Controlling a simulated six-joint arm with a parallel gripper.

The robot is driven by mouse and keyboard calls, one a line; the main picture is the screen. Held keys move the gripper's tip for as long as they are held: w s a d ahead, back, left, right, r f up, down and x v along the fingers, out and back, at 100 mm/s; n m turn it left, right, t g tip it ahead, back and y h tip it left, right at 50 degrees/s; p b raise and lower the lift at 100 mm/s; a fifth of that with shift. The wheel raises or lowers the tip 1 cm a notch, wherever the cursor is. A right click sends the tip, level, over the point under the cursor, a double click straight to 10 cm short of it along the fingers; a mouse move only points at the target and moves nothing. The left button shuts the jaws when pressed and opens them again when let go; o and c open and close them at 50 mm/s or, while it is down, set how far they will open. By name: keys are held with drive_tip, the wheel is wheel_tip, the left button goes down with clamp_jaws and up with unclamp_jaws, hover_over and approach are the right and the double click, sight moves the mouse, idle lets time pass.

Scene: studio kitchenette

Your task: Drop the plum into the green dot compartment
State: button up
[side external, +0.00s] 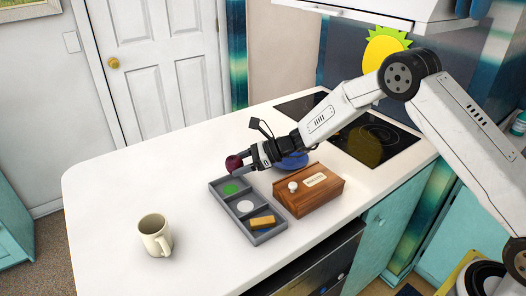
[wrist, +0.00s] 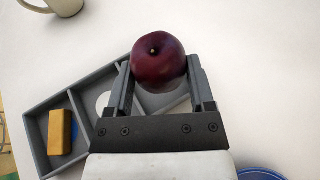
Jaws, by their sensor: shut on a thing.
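The dark purple plum (side external: 234,163) is held between the fingertips of my gripper (side external: 246,164), above the far end of the grey three-compartment tray (side external: 268,238). In the wrist view the plum (wrist: 158,58) sits between the two fingers of my gripper (wrist: 158,78). The green dot (side external: 231,188) is on the floor of the tray's far compartment, below the plum. In the wrist view the plum and gripper hide it. The middle compartment has a white dot (side external: 245,207). The near compartment holds a yellow block (side external: 262,222), with some blue showing beside it in the wrist view.
A wooden box (side external: 318,199) with a white knob stands right of the tray. A blue dish (side external: 292,161) sits behind it, partly behind my gripper. A cream mug (side external: 155,236) stands left of the tray. A black cooktop (side external: 372,140) lies at the back right.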

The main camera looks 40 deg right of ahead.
drive_tip(key=o, duration=1.2)
drive_tip(key=shift+d, duration=0.15)
drive_tip(key=shift+v, duration=3.8)
